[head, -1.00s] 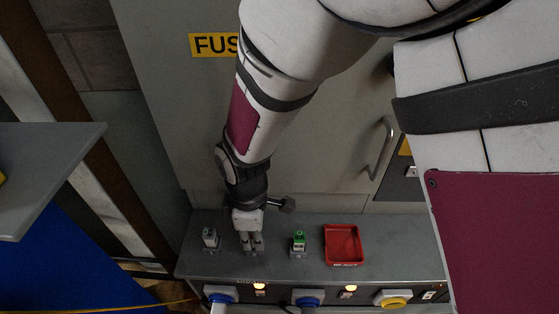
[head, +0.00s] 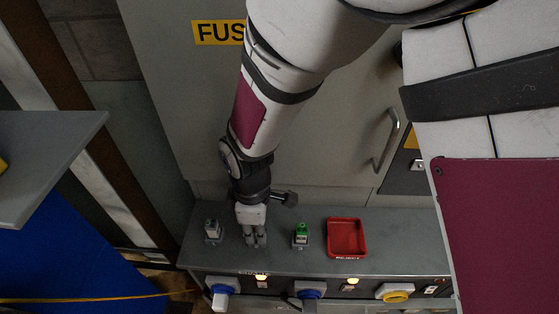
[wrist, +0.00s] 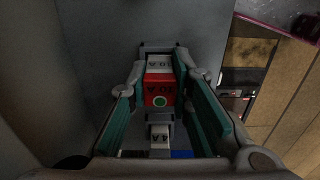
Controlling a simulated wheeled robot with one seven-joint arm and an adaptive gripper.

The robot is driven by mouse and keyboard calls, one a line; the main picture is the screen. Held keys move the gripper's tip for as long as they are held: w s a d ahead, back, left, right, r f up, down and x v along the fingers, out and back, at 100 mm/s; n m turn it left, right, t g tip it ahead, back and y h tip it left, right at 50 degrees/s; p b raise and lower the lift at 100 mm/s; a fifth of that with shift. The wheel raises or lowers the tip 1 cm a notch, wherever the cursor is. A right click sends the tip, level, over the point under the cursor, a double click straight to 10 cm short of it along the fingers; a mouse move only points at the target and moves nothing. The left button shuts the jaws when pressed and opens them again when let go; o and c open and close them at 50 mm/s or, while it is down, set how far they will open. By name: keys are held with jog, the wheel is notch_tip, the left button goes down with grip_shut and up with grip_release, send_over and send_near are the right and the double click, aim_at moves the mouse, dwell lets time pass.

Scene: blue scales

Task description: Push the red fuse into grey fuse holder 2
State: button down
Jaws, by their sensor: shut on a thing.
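My gripper (head: 256,240) points down at the grey bench top, between a grey holder on the left (head: 212,231) and a holder with a green fuse (head: 301,233). In the wrist view my gripper (wrist: 165,85) is shut on the red fuse (wrist: 159,93), with a teal-padded finger on each side. The fuse has a 10 A label. A grey piece with a white label (wrist: 160,65) shows just past it. A white 4 A label (wrist: 160,135) shows on the other side. The fuse is hidden in the head view. Whether it is seated in grey fuse holder 2 cannot be told.
A red tray (head: 346,252) lies to the right of the green fuse. Blue and yellow sockets (head: 395,293) and lit lamps line the front panel below the bench edge. A cabinet door with a handle (head: 386,141) rises behind.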

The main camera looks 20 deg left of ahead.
jog(key=shift+f, duration=0.15)
jog(key=c, duration=1.4)
grip_release()
jog(key=shift+o, duration=0.2)
notch_tip(320, 180, up, 12)
